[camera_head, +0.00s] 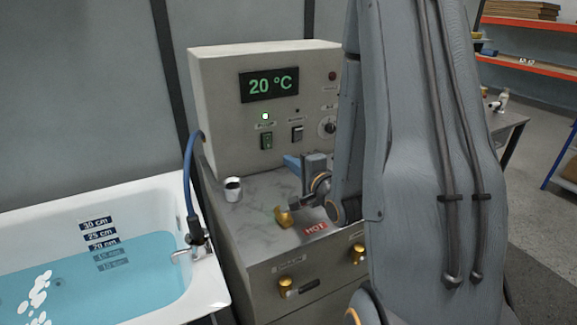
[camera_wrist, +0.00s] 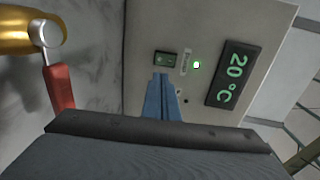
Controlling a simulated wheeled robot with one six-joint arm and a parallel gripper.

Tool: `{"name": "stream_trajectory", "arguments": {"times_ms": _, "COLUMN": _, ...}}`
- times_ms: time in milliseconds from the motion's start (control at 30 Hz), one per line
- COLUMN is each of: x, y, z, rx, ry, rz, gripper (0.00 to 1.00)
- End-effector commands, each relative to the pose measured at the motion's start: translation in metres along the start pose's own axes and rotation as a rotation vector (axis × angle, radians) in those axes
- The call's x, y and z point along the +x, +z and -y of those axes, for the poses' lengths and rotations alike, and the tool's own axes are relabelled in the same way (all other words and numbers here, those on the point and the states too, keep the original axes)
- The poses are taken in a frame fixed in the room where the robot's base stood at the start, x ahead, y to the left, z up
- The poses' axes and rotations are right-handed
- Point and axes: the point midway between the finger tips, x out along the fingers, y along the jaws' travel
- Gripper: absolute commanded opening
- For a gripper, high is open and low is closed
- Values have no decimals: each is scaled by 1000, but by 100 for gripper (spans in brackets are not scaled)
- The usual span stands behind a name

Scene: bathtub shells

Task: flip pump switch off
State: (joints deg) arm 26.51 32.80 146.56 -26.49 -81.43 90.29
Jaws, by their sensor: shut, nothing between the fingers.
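The control box (camera_head: 220,85) stands at the back of a metal cabinet. Its display reads 20 °C. A green rocker switch (camera_head: 266,141) sits under a lit green lamp (camera_head: 265,116); a dark rocker switch (camera_head: 297,134) sits to its right under an unlit lamp. Their labels are too small to read, so I cannot tell which is the pump's. My gripper (camera_head: 289,160) is shut and empty, in front of the box and below the switches. In the wrist view its blue fingertips (camera_wrist: 160,76) appear just below the green switch (camera_wrist: 165,58); contact is unclear. The dark switch is not visible there.
A water-filled bathtub (camera_head: 150,213) is at left. My arm covers the cabinet's right side.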

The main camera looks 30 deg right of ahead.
Motion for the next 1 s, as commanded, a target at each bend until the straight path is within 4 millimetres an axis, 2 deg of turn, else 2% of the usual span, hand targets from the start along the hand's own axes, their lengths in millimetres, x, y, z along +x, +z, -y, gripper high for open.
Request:
{"name": "stream_trajectory", "arguments": {"times_ms": 267, "x": 14, "y": -1, "z": -2, "rx": 0, "ry": -2, "rz": -2, "gripper": 0}}
{"name": "stream_trajectory", "arguments": {"times_ms": 700, "x": 90, "y": 0, "z": 1, "rx": 0, "ry": 0, "rz": 0, "gripper": 0}}
{"name": "stream_trajectory", "arguments": {"times_ms": 1000, "x": 124, "y": -1, "z": 1, "rx": 1, "ry": 0, "rz": -2, "gripper": 0}}
